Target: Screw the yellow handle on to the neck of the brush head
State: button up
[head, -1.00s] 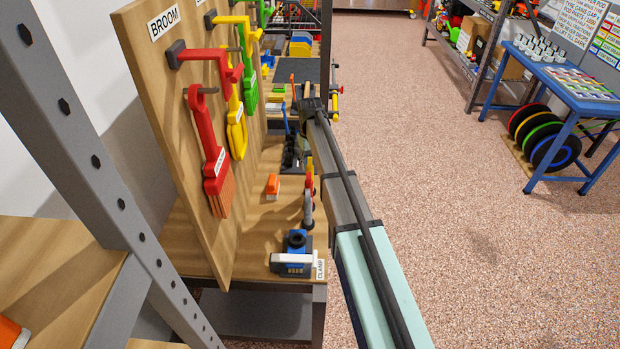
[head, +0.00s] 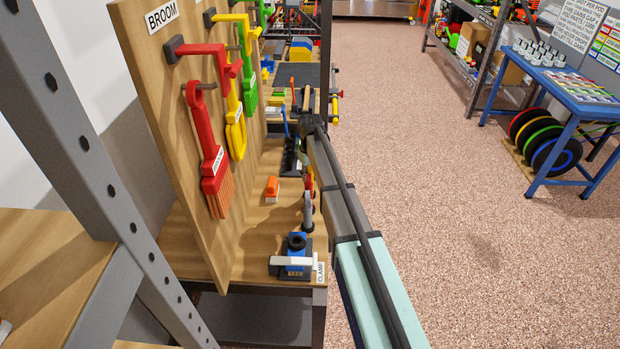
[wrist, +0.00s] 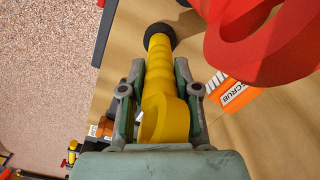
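In the wrist view a yellow handle (wrist: 158,85) with a ribbed shaft and a loop at its near end lies between the fingers of my gripper (wrist: 160,70). The fingers appear shut on it. Its far end meets a dark round piece (wrist: 158,36); I cannot tell whether they are joined. An orange brush head (wrist: 240,93) labelled SCRUB, with white bristles, lies on the wooden bench to the right, apart from the handle. It also shows in the head view (head: 272,187). My gripper is hard to make out in the head view, where my arm covers much of it.
A blue clamp (head: 297,262) with a black round top stands at the bench's near end. A board (head: 150,75) on the left holds hanging red (head: 216,180), yellow (head: 236,135) and green tools. A large red piece (wrist: 262,40) is close in the wrist view. Open floor lies right.

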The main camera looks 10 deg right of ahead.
aim_at(310, 167)
jog(key=shift+s+f, duration=0.15)
jog(key=shift+f, duration=0.2)
grip_shut()
jog(key=shift+r+p, duration=0.4)
jog(key=shift+r, duration=0.3)
jog(key=shift+w+r+p, duration=0.2)
jog(key=shift+r+p, duration=0.65)
jog(key=shift+r, duration=0.7)
jog(key=shift+s+d, duration=0.1)
